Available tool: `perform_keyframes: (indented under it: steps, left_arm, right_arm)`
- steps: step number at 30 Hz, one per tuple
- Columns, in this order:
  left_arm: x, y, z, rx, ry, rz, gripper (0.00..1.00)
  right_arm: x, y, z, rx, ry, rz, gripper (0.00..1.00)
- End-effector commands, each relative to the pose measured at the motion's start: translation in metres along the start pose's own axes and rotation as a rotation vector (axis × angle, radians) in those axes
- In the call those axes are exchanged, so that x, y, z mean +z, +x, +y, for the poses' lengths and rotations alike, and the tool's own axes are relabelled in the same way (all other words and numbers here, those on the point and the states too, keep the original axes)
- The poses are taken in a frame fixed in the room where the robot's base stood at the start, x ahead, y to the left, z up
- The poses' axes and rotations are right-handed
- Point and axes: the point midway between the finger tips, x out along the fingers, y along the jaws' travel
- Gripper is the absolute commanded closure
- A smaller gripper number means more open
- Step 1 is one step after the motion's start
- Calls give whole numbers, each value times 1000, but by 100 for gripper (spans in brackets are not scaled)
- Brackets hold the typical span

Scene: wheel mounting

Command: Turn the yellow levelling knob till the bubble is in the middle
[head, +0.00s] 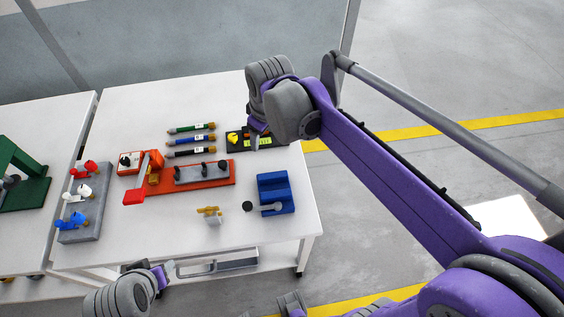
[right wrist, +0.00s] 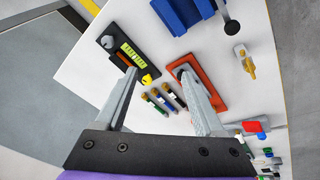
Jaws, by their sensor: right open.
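The black levelling device (head: 232,149) lies at the table's back right edge, partly hidden by my right gripper in the head view. Its yellow knob (head: 233,138) is at its left end. The yellow-green vial (head: 259,142) faces up; the bubble's place cannot be told. In the right wrist view the knob (right wrist: 146,79) shows close beside the left finger's tip, with the vial (right wrist: 132,54) beyond it. My right gripper (right wrist: 158,72) is open and empty above the table. My left gripper (head: 163,275) is low at the table's front edge; its jaws are unclear.
Several dark pens (head: 190,140) lie left of the device. A red-orange base (head: 218,180) with a grey block is in front of them. A blue block (head: 287,195), a brass fitting (head: 210,214) and a grey valve block (head: 88,232) stand nearer. Clear white table lies between them.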

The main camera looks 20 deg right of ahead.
Motion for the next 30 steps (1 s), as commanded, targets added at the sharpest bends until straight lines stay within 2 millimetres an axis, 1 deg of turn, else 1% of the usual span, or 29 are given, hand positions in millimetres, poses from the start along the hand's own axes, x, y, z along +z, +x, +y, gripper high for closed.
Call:
perform_keyframes:
  steps: [1, 6, 12, 18, 30]
  left_arm:
    - [-1, -1, 0, 0, 0, 1, 50]
    - [-3, -4, 0, 0, 0, 2, 50]
    - [-5, -6, 0, 0, 0, 4, 50]
    - [-6, -6, 0, 0, 0, 4, 50]
    - [-6, -7, 0, 0, 0, 4, 50]
  right_arm:
    - [10, -2, -4, 6, 27, 9, 30]
    - [40, -4, -18, 23, 123, 39, 30]
    - [68, -3, -31, 37, 214, 69, 30]
    - [81, -1, -37, 43, 261, 84, 30]
    - [85, 0, -40, 44, 272, 88, 30]
